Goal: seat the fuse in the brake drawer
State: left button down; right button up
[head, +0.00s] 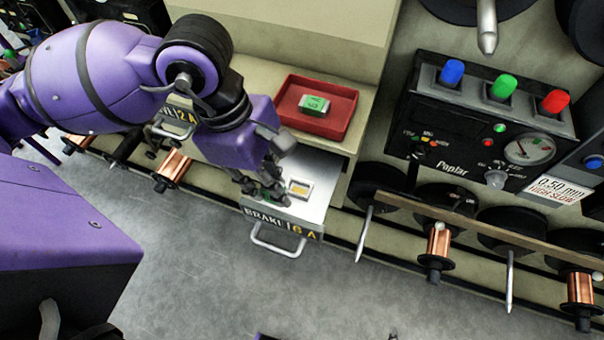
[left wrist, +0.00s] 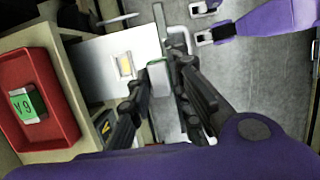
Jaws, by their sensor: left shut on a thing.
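The brake drawer (head: 318,171) stands pulled out, its front labelled BRAKE 6 A above a bar handle. A pale socket with a yellowish middle (head: 299,188) is in its top, and this socket also shows in the left wrist view (left wrist: 125,64). My left gripper (head: 268,194) is over the drawer's left part, beside the socket. It is shut on a small pale block with a green edge, the fuse (left wrist: 158,80), mostly hidden by the fingers in the head view. In the left wrist view the fuse is right of the socket. Its height above the drawer is unclear.
A red tray (head: 348,128) on the shelf behind the drawer holds another green-and-white block (head: 314,105). A black control panel (head: 492,125) and copper spools (head: 438,241) stand to the right. Grey floor (head: 200,270) lies clear in front.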

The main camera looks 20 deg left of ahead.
pick_arm(q)
jog(key=w+f, duration=0.2)
jog(key=f, duration=0.1)
jog(key=w+d+f+b, duration=0.1)
jog(key=w+f, duration=0.2)
jog(key=w+f+b, duration=0.1)
jog(key=w+f, duration=0.2)
jog(key=f, duration=0.1)
jog(key=shift+w+d+f, duration=0.1)
jog(key=shift+w+d, duration=0.15)
jog(key=shift+d, duration=0.05)
jog(key=shift+f+b, duration=0.2)
jog(key=shift+b, duration=0.15)
jog(key=shift+f, duration=0.15)
jog(key=c, duration=1.6)
grip_release()
